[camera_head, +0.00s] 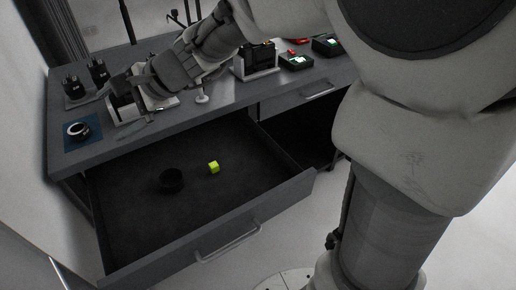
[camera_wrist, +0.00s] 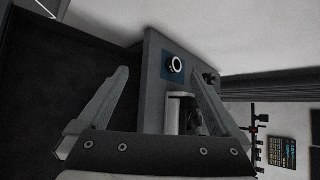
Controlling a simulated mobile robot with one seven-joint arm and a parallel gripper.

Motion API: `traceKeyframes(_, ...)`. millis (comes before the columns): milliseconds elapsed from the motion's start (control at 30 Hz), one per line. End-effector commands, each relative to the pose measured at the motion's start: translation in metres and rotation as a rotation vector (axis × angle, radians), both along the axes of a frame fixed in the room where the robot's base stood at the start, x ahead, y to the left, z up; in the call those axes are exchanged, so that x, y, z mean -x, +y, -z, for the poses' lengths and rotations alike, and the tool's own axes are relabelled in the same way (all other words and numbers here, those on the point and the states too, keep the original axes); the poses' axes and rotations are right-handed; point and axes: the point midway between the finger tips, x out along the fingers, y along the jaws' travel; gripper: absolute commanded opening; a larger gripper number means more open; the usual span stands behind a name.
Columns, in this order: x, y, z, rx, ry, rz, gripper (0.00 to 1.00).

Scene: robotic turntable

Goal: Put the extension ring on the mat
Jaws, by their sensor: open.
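A blue mat (camera_head: 90,142) lies on the left end of the counter. A ring with a bright silver rim (camera_head: 78,130) sits on it, looking like the extension ring. In the wrist view the mat (camera_wrist: 166,72) and silver-rimmed ring (camera_wrist: 177,64) show beyond and between my fingertips. A black round ring-like piece (camera_head: 171,181) lies in the open drawer; I cannot tell whether it is an extension ring too. My gripper (camera_wrist: 160,76) is open with nothing between its fingers. In the head view it is over the counter, right of the mat, partly hard to make out.
The open drawer (camera_head: 140,222) juts out below the counter and also holds a yellow-green cube (camera_head: 214,167). Two black cylinders (camera_head: 87,80) stand behind the mat. A camera on a stand (camera_head: 258,60) and green-screened devices (camera_head: 296,61) stand to the right. The drawer floor is mostly clear.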

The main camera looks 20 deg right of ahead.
Motion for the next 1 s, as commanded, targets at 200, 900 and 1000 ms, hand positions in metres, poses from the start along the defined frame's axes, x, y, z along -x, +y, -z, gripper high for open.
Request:
traceKeyframes(200, 0.076, -0.069, -0.007, 0.361, -0.255, -0.25, 1.0)
traceKeyframes(900, 0.197, -0.245, 0.018, 1.256, -0.486, -0.697, 1.0)
traceKeyframes(1000, 0.197, -0.245, 0.018, 1.256, -0.486, -0.697, 1.0)
